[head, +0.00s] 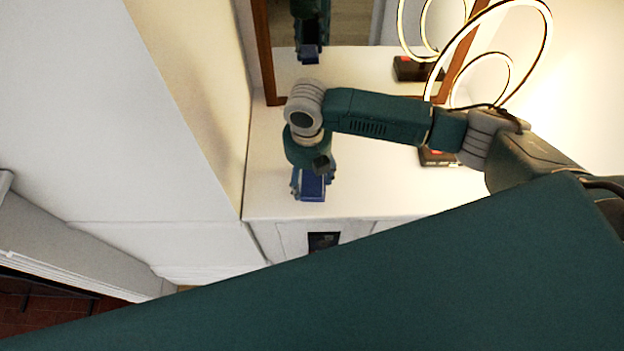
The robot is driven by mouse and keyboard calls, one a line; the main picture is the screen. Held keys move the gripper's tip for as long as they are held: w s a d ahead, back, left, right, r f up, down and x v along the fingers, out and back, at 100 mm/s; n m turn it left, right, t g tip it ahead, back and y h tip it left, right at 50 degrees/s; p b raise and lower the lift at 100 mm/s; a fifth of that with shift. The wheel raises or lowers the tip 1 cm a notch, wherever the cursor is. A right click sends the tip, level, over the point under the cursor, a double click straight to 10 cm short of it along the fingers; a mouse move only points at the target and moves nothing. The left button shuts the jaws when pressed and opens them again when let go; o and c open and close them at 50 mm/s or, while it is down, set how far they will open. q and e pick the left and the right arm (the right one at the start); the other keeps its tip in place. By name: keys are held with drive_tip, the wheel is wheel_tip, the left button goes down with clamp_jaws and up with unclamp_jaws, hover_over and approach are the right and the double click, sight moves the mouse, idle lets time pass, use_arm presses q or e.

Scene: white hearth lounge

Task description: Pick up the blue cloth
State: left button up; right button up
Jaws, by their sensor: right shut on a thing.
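My right arm reaches in from the right over the white counter. My right gripper (312,180) points down at the counter's front left part and is shut on the blue cloth (312,188). The cloth shows as a small flat blue patch between the fingers, near the counter top. Part of it is hidden by the gripper, and I cannot tell whether it touches the counter. My left gripper is not in view.
The white counter (385,196) is clear around the gripper. A wood-framed mirror (350,55) stands behind it and reflects my arm. A lit ring lamp (543,40) stands at the right. A white wall (110,110) borders the counter on the left.

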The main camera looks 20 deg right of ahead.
sight(309, 180)
wheel_tip(309, 180, up, 20)
drive_tip(key=b, duration=0.3)
drive_tip(key=o, duration=0.6)
drive_tip(key=c, duration=0.5)
